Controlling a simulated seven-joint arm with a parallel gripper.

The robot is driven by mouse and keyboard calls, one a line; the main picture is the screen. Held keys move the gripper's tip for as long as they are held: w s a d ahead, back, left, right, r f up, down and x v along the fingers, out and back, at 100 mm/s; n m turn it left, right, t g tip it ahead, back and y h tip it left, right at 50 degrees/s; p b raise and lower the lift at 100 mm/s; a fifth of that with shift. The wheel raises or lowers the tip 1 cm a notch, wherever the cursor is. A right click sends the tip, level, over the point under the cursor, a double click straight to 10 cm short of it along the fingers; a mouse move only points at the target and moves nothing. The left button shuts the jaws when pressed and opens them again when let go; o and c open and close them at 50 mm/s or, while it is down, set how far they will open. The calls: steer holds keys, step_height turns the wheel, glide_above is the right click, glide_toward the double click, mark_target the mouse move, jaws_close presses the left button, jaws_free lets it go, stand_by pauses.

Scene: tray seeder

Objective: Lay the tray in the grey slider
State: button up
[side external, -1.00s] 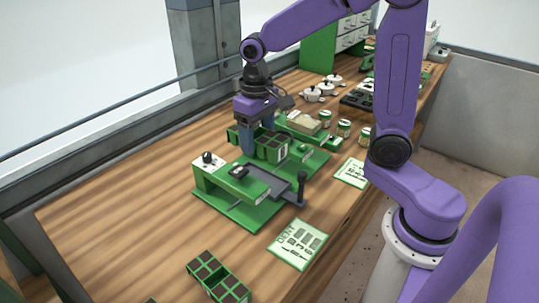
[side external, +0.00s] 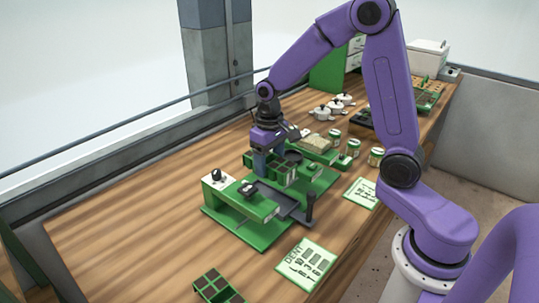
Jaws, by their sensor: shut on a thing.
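My gripper (side external: 268,168) points down and is shut on the green tray with dark square cells (side external: 302,173), at the tray's left part. The tray is at the back end of the grey slider (side external: 277,199). I cannot tell whether it touches the slider or hangs just above it. The slider lies in the green seeder base (side external: 222,220), beside the green bridge with a white block and black knob (side external: 216,176). A dark upright handle (side external: 310,205) stands at the slider's right end. The gripper hides part of the tray.
Another green celled tray (side external: 217,286) lies at the front edge of the view. Printed cards (side external: 306,263) lie to the right. The wooden table's left side is clear.

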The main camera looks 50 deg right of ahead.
steer(key=shift+f, duration=4.4)
steer(key=o, duration=1.2)
steer(key=shift+o, duration=0.5)
steer(key=shift+r, duration=4.5)
